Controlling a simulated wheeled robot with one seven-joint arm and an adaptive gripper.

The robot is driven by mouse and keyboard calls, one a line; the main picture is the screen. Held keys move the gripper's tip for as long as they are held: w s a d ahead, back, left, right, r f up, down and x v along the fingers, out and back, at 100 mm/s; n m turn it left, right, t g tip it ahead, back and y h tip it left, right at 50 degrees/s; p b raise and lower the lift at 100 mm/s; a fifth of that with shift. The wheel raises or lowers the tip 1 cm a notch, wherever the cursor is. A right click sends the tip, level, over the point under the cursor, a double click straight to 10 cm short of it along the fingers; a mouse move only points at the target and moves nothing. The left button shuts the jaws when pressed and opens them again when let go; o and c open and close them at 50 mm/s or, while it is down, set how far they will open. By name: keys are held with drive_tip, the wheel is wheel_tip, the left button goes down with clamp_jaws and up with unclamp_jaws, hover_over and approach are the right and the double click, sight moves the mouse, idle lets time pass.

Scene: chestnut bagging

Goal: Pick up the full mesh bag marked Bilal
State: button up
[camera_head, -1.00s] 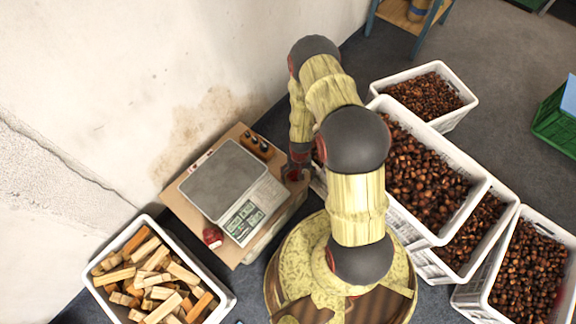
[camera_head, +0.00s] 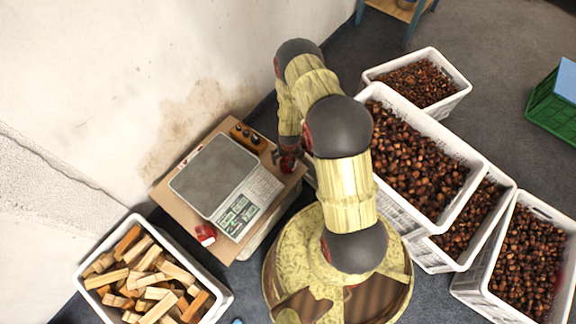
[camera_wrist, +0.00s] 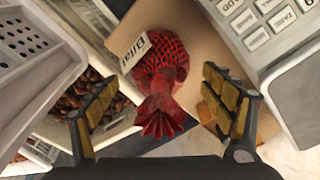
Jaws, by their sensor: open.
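The red mesh bag (camera_wrist: 160,72) with a white tag reading Bilal (camera_wrist: 134,50) looks plump, with its gathered, fanned end toward me. It lies on the brown board beside the scale. In the head view this bag (camera_head: 287,163) shows partly at the board's right edge, close to my gripper. My gripper (camera_wrist: 163,98) is open in the wrist view, one finger on each side of the bag with gaps to both. I cannot tell how far the fingertips are above the board.
A scale (camera_head: 213,175) stands on the board (camera_head: 165,198), with a small red item (camera_head: 205,234) at its front. White crates of chestnuts (camera_head: 470,160) stand to the right, partly behind my arm. A crate of wood blocks (camera_head: 225,298) is at lower left.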

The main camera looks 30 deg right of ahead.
drive_tip(key=shift+w+f, duration=0.1)
drive_tip(key=shift+f, duration=0.15)
drive_tip(key=shift+c, duration=1.2)
drive_tip(key=c, duration=1.3)
drive_tip(key=shift+r, duration=0.15)
